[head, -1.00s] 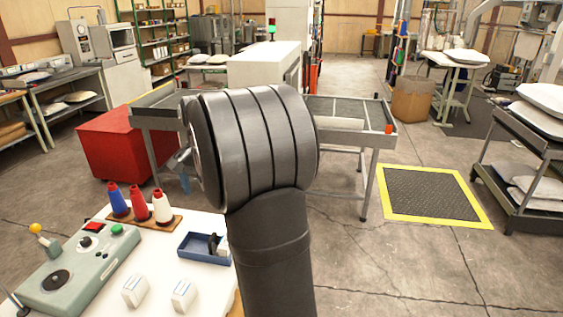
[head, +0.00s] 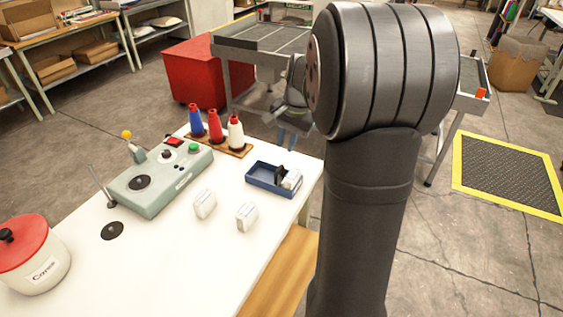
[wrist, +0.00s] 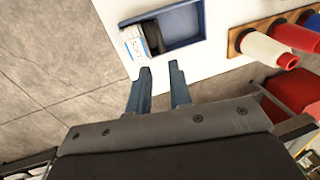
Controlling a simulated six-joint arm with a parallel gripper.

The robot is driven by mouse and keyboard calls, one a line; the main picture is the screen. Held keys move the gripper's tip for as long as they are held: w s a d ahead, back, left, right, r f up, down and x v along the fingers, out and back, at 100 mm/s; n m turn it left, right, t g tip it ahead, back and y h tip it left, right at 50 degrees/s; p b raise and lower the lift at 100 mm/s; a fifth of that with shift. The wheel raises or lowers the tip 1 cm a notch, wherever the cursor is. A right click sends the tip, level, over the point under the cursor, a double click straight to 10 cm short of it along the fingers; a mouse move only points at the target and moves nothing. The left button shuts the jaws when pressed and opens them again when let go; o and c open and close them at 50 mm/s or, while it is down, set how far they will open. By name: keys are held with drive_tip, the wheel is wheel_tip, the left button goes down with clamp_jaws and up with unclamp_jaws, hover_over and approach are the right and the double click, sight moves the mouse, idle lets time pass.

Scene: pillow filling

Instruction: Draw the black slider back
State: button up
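The grey-green control box (head: 160,180) stands on the white table in the head view. On its top are a small black knob (head: 167,150), a red button (head: 174,141), a green button (head: 194,148) and a round black dial (head: 139,182). I cannot tell for certain which black part is the slider. My gripper (head: 287,137) is beyond the table's far right corner, away from the box and partly hidden by my arm. In the wrist view its two blue fingers (wrist: 161,68) are apart with nothing between them. The control box is not in the wrist view.
A blue tray (head: 264,186) holds a black item and a white block; the tray also shows in the wrist view (wrist: 195,45). Two white blocks (head: 205,204), thread cones (head: 215,126) and a red-lidded pot (head: 40,262) stand on the table. A yellow-knobbed lever (head: 133,145) rises behind the box.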

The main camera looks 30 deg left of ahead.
sight(279, 168)
drive_tip(key=f, duration=0.3)
drive_tip(key=a+f, duration=0.1)
drive_tip(key=f, duration=0.4)
drive_tip(key=shift+a+f, duration=0.3)
drive_tip(key=shift+a, duration=0.05)
clamp_jaws()
